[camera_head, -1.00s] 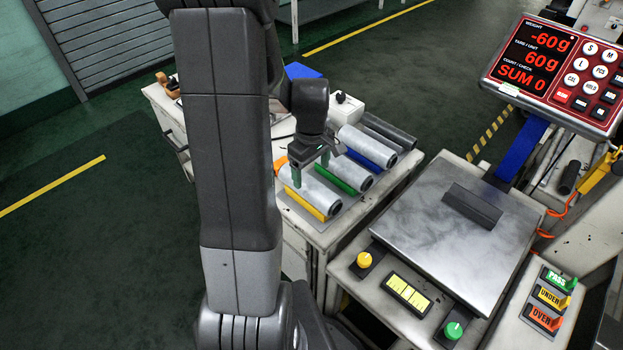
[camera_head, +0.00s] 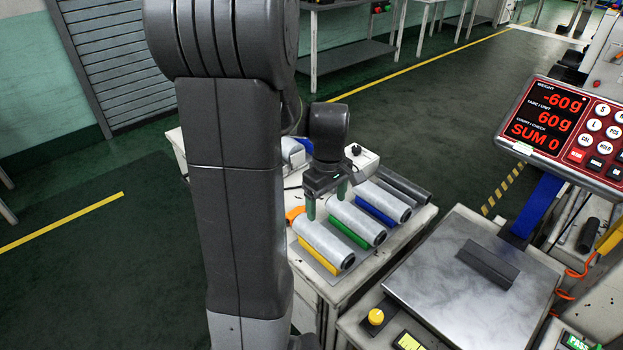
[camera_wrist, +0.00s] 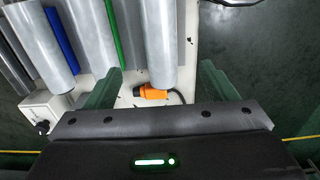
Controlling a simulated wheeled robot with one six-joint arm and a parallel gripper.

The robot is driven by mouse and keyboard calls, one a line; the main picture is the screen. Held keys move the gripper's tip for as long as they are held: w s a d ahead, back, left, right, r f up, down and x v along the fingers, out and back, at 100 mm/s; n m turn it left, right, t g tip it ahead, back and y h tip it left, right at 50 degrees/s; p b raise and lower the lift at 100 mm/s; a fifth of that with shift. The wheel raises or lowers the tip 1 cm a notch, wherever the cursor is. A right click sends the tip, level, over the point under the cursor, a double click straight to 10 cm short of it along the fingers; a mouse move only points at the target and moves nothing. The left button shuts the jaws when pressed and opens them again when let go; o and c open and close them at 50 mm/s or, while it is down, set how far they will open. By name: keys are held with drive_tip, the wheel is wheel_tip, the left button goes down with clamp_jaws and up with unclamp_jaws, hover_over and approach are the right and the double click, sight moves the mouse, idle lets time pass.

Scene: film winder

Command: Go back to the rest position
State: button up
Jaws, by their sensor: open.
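My gripper (camera_head: 326,202) is open and empty, held above the far end of the film rolls on the white cart. Its two green fingers stand apart in the wrist view (camera_wrist: 160,84). Below it lie three grey rolls side by side: one by a yellow strip (camera_head: 322,243), one by a green strip (camera_head: 357,220) and one by a blue strip (camera_head: 384,200). In the wrist view the nearest roll (camera_wrist: 158,40) lies between the fingers in the picture, but I see no contact.
A weighing scale with a steel plate (camera_head: 430,275) stands at the right, its red display (camera_head: 545,125) reading -60g. A dark tube (camera_head: 404,184) lies behind the rolls. An orange item (camera_wrist: 152,92) and cable lie on the cart. Open floor (camera_head: 90,270) is at the left.

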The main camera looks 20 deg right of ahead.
sight(325, 236)
wheel_tip(325, 236, down, 14)
drive_tip(key=b, duration=0.2)
drive_tip(key=shift+r+b, duration=0.2)
drive_tip(key=shift+b, duration=0.1)
wheel_tip(325, 236, up, 3)
drive_tip(key=p, duration=0.3)
drive_tip(key=shift+r, duration=0.15)
drive_tip(key=shift+r+p, duration=0.6)
drive_tip(key=shift+r, duration=0.3)
drive_tip(key=shift+f, duration=0.1)
